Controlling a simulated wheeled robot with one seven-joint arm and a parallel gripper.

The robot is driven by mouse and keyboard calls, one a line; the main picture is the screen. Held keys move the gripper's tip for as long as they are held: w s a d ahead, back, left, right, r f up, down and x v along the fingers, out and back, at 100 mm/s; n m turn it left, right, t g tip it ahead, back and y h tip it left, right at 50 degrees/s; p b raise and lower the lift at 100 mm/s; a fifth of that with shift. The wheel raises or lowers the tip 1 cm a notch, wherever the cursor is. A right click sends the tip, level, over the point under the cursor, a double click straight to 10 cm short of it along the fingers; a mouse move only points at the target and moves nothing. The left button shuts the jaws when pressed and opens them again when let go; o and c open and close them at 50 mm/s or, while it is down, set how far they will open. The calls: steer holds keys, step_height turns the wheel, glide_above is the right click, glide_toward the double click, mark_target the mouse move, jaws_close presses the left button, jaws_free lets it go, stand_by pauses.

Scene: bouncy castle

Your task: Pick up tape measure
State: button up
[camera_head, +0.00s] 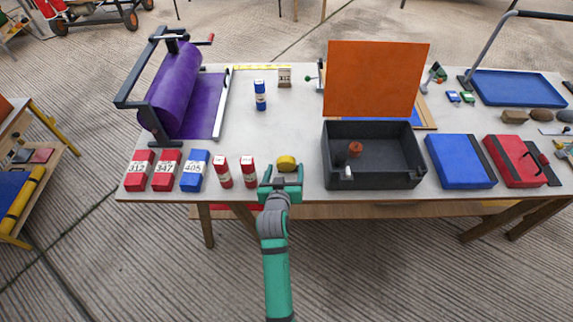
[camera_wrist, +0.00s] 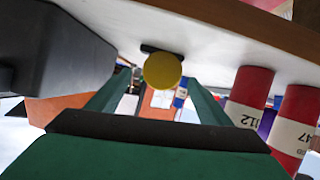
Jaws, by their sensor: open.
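The tape measure is a small round yellow thing with a dark part (camera_head: 287,162), lying near the front edge of the table. In the wrist view, which looks upside down, its yellow round face (camera_wrist: 162,70) shows in the middle, between the two green fingers. My gripper (camera_head: 282,172) is open at the table's front edge, directly in front of the tape measure. In the wrist view the fingers of my gripper (camera_wrist: 160,88) spread to either side of it. I cannot tell whether they touch it.
Red-and-white cylinders (camera_head: 222,172) stand close to the left. A black open box (camera_head: 372,184) with an orange lid (camera_head: 375,80) is to the right. A purple roller device (camera_head: 176,85) stands back left. The tabletop (camera_head: 245,130) behind the tape measure is clear.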

mark_target(286, 166)
steer(key=shift+f+x, duration=0.25)
steer(key=shift+x, duration=2)
steer(key=shift+s+a, duration=0.1)
steer(key=c, duration=1.2)
steer(key=shift+c, duration=0.2)
steer(key=shift+r, duration=0.1)
